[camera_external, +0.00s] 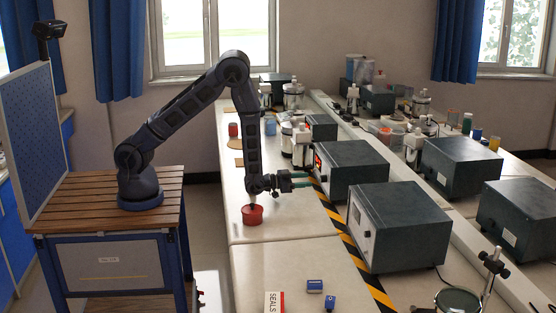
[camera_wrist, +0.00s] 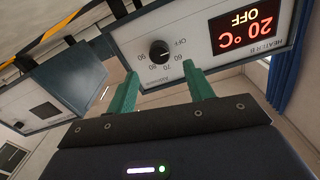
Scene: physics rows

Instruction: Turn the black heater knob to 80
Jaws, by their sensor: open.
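The black heater knob (camera_wrist: 160,52) sits on the pale front panel of a heater, which appears upside down in the wrist view. The dial around it carries OFF and numbers; the pointer is too small to read surely. The heater's red display (camera_wrist: 248,27) reads 20 °C and OFF. My gripper (camera_wrist: 159,69) is open, its two green fingers to either side below the knob in the picture, with nothing between them. In the external view my gripper (camera_external: 306,180) points at the front of the dark heater box (camera_external: 352,168). The knob is hidden there.
A second dark box (camera_external: 402,225) stands nearer the camera; a similar one (camera_wrist: 60,85) shows at left in the wrist view. A red pot (camera_external: 252,215) stands below my wrist. Yellow-black tape (camera_external: 345,235) runs along the white bench (camera_external: 285,250). Small blue items lie in front.

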